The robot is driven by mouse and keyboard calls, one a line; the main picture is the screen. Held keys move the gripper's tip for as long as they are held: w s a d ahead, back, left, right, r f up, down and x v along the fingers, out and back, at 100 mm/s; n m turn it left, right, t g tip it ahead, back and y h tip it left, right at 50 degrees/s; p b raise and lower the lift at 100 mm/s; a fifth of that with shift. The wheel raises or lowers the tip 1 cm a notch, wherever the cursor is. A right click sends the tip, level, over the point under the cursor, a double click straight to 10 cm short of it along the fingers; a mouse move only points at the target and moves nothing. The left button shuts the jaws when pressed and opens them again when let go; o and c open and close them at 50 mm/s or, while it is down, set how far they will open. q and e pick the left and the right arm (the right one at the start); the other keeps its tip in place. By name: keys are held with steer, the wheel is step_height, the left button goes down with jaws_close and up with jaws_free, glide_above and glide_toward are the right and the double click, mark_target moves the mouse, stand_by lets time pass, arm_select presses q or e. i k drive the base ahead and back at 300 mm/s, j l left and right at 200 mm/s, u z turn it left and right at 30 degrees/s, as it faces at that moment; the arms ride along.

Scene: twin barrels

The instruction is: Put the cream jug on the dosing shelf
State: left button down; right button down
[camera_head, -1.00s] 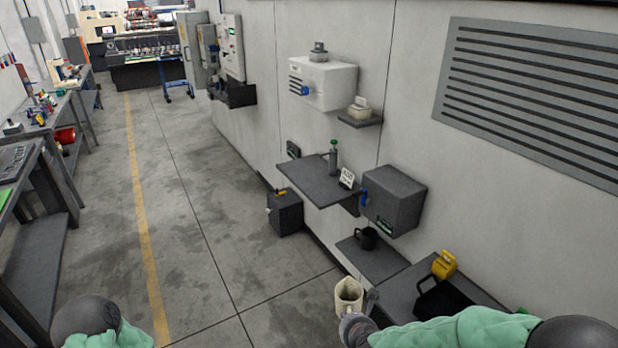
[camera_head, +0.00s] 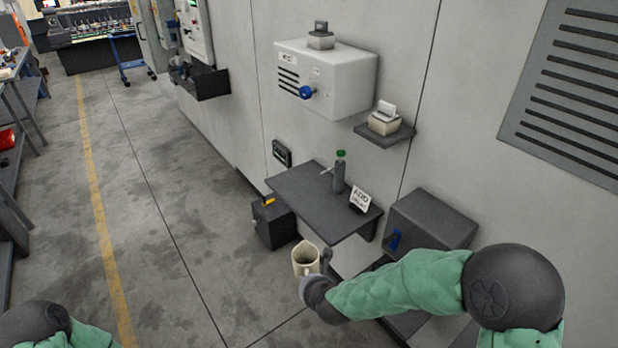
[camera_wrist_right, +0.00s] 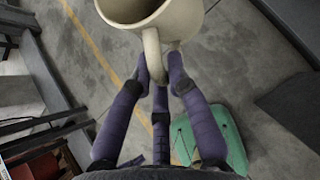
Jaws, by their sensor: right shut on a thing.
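The cream jug (camera_head: 305,261) hangs upright in the air in front of the wall shelves. My right gripper (camera_head: 325,263) is shut on its handle. In the right wrist view the jug (camera_wrist_right: 185,22) has its open mouth showing, and the purple fingers (camera_wrist_right: 160,75) close around its handle. A dark grey wall shelf (camera_head: 298,187), below the white box with a blue tap, lies beyond and above the jug in the head view. I cannot read a label naming the dosing shelf. Only part of my left arm shows at the lower left; its gripper is out of view.
A grey bottle with a green cap (camera_head: 339,172) and a small white sign (camera_head: 359,198) stand on the dark shelf's right side. Its left and front parts are clear. The white box (camera_head: 330,80) is above; a grey box (camera_head: 432,220) with a blue tap is at right.

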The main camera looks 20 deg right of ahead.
mark_target(326, 202)
steer(key=i+z, duration=0.2)
steer(key=i, duration=0.25)
steer(key=i+j+z, duration=0.2)
steer(key=i, duration=0.2)
steer(key=i+j+z, duration=0.25)
steer(key=i, duration=0.15)
steer(key=l, duration=0.1)
